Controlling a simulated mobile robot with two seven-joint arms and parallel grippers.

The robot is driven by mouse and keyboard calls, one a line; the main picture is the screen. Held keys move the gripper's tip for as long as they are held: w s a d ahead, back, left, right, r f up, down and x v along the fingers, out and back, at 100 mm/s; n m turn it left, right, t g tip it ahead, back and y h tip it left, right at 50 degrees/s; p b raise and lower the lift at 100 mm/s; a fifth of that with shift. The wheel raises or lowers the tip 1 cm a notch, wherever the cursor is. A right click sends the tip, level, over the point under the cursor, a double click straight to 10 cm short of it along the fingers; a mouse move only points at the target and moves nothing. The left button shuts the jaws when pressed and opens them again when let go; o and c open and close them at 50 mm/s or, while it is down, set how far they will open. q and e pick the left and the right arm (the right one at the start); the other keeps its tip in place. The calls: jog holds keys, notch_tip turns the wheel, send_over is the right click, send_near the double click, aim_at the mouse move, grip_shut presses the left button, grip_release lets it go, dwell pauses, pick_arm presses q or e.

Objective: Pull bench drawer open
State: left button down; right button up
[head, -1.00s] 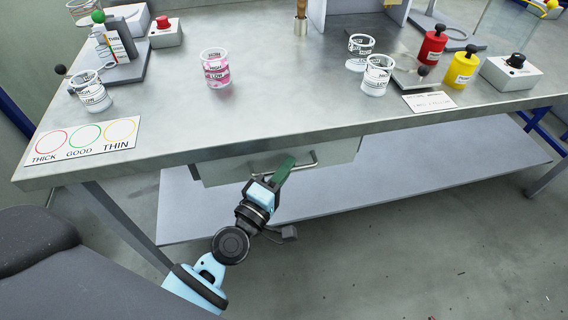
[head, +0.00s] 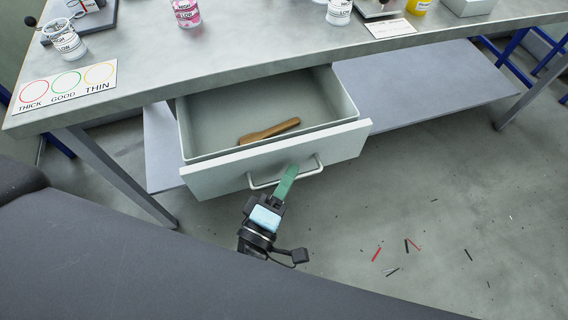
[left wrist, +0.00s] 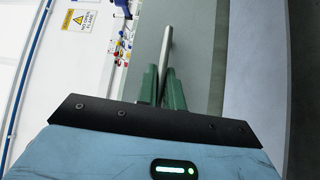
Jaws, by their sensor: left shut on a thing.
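The bench drawer (head: 225,176) stands well out from under the bench top, its inside open to view. A wooden tool with a flat, wide end (head: 270,131) lies in it. My left gripper (head: 288,176) has green fingers and is shut on the metal bar handle (head: 313,168) at the drawer front. In the left wrist view the green fingers (left wrist: 162,88) close on both sides of the handle bar (left wrist: 165,50). My right gripper is not in view.
The bench top (head: 270,55) holds cups (head: 66,42), a thick-good-thin card (head: 66,86) and a label card (head: 391,27). A lower shelf (head: 425,85) runs behind the drawer. Small red and black scraps (head: 377,253) lie on the floor at right.

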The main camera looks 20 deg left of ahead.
pick_arm(q)
jog(key=shift+s+d, duration=0.4)
jog(key=shift+s, duration=0.2)
jog(key=c, duration=1.5)
grip_release()
jog(key=shift+c, duration=0.2)
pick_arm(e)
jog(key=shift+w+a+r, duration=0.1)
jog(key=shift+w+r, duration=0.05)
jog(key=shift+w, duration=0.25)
pick_arm(q)
jog(key=shift+s, duration=0.1)
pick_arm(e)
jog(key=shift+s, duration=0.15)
pick_arm(q)
jog(key=b+v, duration=0.1)
jog(key=v, duration=0.6)
jog(key=shift+s, duration=0.3)
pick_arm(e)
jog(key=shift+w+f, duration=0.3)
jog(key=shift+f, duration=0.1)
pick_arm(q)
jog(key=shift+a, duration=0.1)
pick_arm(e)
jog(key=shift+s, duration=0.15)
